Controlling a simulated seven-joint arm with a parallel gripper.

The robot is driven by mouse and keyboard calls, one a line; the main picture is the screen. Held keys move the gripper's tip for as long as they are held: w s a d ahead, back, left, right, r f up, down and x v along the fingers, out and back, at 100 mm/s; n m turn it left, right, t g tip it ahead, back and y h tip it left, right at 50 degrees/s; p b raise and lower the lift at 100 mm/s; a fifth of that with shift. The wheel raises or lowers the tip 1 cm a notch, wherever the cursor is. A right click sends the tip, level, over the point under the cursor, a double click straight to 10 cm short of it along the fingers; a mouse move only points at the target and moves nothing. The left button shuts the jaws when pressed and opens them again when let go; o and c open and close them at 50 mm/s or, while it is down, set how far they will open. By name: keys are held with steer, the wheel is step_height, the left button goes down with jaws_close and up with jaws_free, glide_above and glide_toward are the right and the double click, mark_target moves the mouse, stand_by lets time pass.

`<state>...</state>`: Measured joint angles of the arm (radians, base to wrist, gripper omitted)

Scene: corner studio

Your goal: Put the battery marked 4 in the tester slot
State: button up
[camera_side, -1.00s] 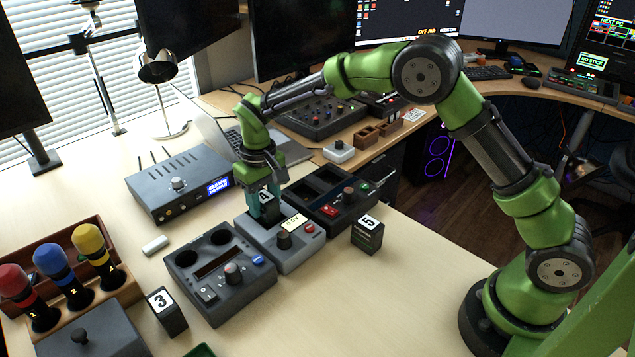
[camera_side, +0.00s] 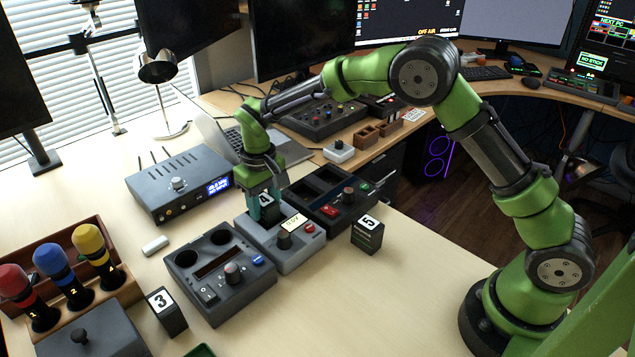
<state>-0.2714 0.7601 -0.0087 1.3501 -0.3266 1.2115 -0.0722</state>
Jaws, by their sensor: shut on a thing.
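My gripper (camera_side: 265,205) points down over the back of the grey tester (camera_side: 288,262), its teal fingers shut on the battery marked 4 (camera_side: 265,199). The battery is a dark block with a white label, upright between the fingers. Its lower end is at the tester's slot area; I cannot tell how deep it sits. The tester has a small cream display, a black knob and a red button at its front. The battery marked 5 (camera_side: 368,236) stands on the table to the right. The battery marked 3 (camera_side: 167,313) stands at the front left.
A dark two-hole device (camera_side: 222,290) stands left of the tester, and a dark device with a red switch (camera_side: 345,212) stands right of it. A grey box with a blue display (camera_side: 178,183) is behind left. A wooden rack (camera_side: 100,235) holds coloured-top items.

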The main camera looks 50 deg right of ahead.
mark_target(264, 199)
steer(key=shift+f, duration=0.15)
steer(key=o, duration=1)
steer(key=shift+r, duration=5.5)
